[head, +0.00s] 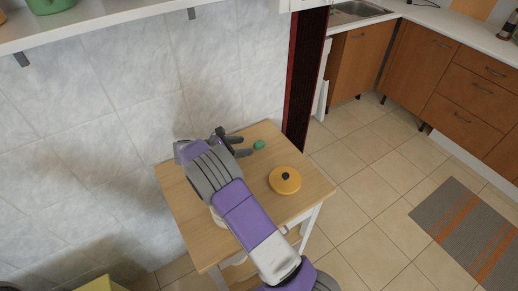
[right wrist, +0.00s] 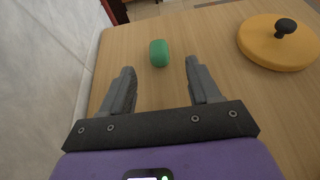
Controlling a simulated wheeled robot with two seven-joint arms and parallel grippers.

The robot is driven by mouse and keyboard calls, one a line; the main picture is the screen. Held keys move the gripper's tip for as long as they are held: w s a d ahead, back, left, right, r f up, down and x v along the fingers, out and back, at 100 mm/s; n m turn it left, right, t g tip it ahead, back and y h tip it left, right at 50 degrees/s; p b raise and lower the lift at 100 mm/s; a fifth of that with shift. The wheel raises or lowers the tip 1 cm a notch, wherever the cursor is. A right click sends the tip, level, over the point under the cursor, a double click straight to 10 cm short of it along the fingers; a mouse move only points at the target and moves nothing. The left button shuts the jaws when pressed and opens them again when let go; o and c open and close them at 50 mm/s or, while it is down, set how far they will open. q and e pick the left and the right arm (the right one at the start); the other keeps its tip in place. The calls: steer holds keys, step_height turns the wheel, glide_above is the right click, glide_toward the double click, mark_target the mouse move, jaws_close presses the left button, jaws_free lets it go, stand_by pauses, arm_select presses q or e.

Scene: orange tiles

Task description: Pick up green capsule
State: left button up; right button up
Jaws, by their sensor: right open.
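A small green capsule (head: 259,145) lies on the wooden table (head: 190,228) near its back edge. The capsule is apart from both fingers. My left gripper does not show.
A round yellow lid with a dark knob (head: 284,180) lies on the table right of the capsule; it also shows in the right wrist view (right wrist: 278,48). A tiled wall (head: 120,120) stands close behind the table. A white shelf (head: 130,18) hangs above.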

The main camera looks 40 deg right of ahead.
mark_target(255, 144)
steer(key=b+x, duration=0.2)
steer(key=x, duration=0.4)
steer(key=shift+d+f, duration=0.15)
steer(key=shift+d, duration=0.25)
steer(key=c, duration=1)
